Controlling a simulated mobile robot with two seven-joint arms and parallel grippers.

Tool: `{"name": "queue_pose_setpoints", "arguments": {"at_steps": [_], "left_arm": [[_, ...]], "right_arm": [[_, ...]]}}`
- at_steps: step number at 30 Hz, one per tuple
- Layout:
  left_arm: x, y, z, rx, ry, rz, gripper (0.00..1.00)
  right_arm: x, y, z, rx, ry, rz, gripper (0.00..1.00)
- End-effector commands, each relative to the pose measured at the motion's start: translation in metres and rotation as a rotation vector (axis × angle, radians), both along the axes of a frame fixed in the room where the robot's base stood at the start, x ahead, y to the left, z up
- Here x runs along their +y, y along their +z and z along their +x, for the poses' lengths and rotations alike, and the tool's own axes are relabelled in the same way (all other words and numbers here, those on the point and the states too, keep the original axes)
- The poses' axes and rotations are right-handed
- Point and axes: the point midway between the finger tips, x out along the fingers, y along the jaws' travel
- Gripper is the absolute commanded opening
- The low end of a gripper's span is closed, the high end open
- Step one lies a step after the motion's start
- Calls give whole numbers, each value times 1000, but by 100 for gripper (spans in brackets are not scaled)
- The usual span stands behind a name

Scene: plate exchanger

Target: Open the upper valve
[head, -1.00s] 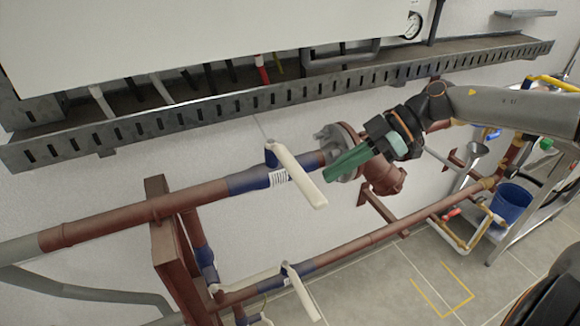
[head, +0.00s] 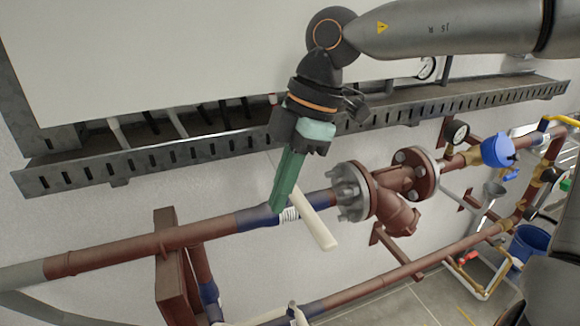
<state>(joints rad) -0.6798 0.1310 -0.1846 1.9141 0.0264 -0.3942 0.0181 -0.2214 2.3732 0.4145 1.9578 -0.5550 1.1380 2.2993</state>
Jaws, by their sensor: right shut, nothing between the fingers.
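The upper valve's pale lever handle (head: 313,218) sits on the upper pipe at its blue section (head: 257,218). The lever slants down to the right, across the line of the pipe. My right gripper (head: 276,208) has green fingers that are shut and empty. The fingers point down and overlap the valve's upper end in the head view, left of the lever. I cannot tell whether they touch it. The fingers hide the valve's pivot. My left gripper is not in view.
A flanged red fitting (head: 392,195) joins the pipe right of the lever. A slotted metal tray (head: 200,150) runs along the wall above. A lower pipe (head: 370,283) runs below with another pale lever (head: 298,316) at the bottom edge. A red post (head: 172,270) stands left.

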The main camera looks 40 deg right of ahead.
Motion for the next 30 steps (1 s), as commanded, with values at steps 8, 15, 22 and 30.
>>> {"name": "queue_pose_setpoints", "arguments": {"at_steps": [8, 15, 22, 30], "left_arm": [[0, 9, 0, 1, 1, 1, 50], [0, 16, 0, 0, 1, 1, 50], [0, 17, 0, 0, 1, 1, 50], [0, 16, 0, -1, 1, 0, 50]], "right_arm": [[-2, -33, 0, -4, -3, 6, 0], [-23, -34, -5, -3, -2, 3, 0], [-27, -36, -6, -3, -1, 1, 0], [-28, -36, -6, -2, -1, 2, 0]]}}
